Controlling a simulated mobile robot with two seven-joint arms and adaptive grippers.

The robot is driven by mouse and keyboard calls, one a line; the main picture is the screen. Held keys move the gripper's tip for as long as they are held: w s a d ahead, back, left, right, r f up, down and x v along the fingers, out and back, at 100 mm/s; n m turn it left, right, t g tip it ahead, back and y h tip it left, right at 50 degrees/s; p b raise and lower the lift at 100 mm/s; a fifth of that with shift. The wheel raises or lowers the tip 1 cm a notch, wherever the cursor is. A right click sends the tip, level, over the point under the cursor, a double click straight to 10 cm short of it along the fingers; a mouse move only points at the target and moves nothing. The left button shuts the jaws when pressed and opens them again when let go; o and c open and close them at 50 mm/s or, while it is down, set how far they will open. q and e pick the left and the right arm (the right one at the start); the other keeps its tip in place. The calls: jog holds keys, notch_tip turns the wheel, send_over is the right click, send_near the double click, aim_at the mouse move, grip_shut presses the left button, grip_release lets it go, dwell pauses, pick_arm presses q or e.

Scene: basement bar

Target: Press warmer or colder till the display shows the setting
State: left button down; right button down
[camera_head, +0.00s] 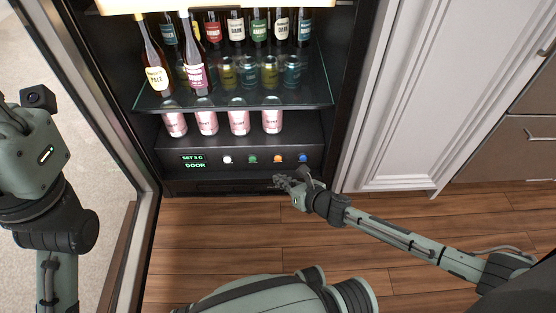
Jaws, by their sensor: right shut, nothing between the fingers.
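A small display (193,160) with green text sits at the left of the black control panel, at the bottom of the open fridge. It reads "SET 3 C" with "DOOR" lit below. To its right is a row of round buttons: white (227,159), green (252,159), orange (278,158) and blue (303,159). Their labels are too small to read. My right gripper (279,182) is shut and empty, just below the panel, under the orange button and apart from it. My left arm is at the left edge; its fingers are not visible.
Pink cans (239,122) stand in a row above the panel. A glass shelf (235,101) holds bottles and cans. The fridge door (128,140) stands open at left. A white cabinet (405,120) is at right. Wooden floor (225,235) lies in front.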

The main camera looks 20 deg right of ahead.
jog(key=w, duration=0.2)
jog(key=w+d, duration=0.1)
jog(key=w, duration=0.1)
jog(key=shift+d, duration=0.1)
dwell(1.4)
jog(key=shift+w, duration=0.35)
jog(key=shift+w+d, duration=0.2)
jog(key=shift+w, duration=0.2)
dwell(0.8)
jog(key=shift+s, duration=0.1)
jog(key=shift+s+a, duration=0.2)
jog(key=shift+s, duration=0.5)
jog(key=shift+s+a+p, duration=0.15)
jog(key=shift+s+a, duration=0.1)
jog(key=shift+s, duration=0.55)
jog(key=shift+s+a+p, duration=0.1)
jog(key=shift+s+a, duration=0.15)
jog(key=shift+s, duration=0.55)
jog(key=shift+s+a+p, duration=0.15)
jog(key=shift+s+a, duration=0.1)
jog(key=shift+s, duration=0.55)
